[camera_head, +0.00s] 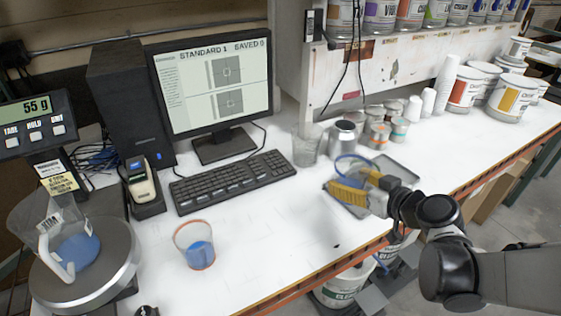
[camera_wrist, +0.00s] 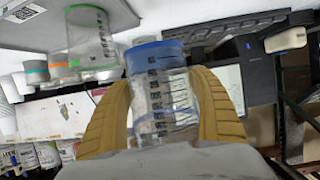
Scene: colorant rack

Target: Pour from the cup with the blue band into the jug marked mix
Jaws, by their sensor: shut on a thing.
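The clear cup with the blue band (camera_wrist: 160,95) is between the yellow fingers of my gripper (camera_wrist: 165,105), shut on its sides. Dark measuring marks run along its wall; I cannot tell what it contains. In the head view my gripper (camera_head: 350,188) is above a grey tray on the right half of the bench, with the cup's blue rim (camera_head: 345,158) just behind the fingers. The clear jug (camera_head: 78,245) with a white handle stands on the round scale at the left, holding blue liquid.
The scale plate (camera_head: 115,262) is under the jug; its display (camera_head: 30,110) reads 55 g. An orange-rimmed cup (camera_head: 195,245) with blue liquid stands between jug and gripper. A keyboard (camera_head: 232,181), monitor (camera_head: 212,80) and clear beaker (camera_head: 306,145) stand behind. The front middle bench is clear.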

